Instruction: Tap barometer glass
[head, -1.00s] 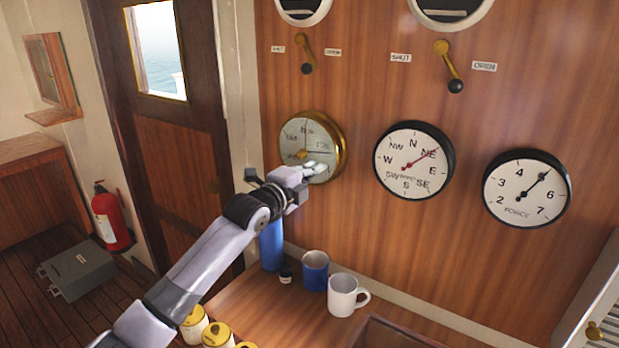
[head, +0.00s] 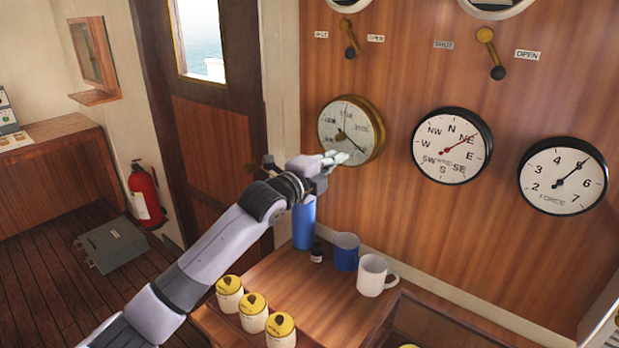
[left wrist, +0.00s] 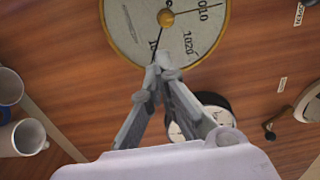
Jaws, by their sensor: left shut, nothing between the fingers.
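The barometer (head: 350,117) is a round brass-rimmed dial on the wood panel, left of the two black-rimmed gauges. In the left wrist view its pale face (left wrist: 140,30) fills the top, with a brass centre knob and dark hands. My left gripper (head: 335,158) is shut and empty at the dial's lower edge. In the left wrist view its closed fingertips (left wrist: 160,66) overlap the lower part of the dial face; I cannot tell whether they touch the glass. My right gripper is not in view.
A wind dial (head: 452,146) and a force dial (head: 563,176) hang to the right. Below are a blue bottle (head: 303,222), a blue mug (head: 345,252), a white mug (head: 375,276) and yellow-lidded jars (head: 254,312) on the counter. Levers (head: 351,40) hang above.

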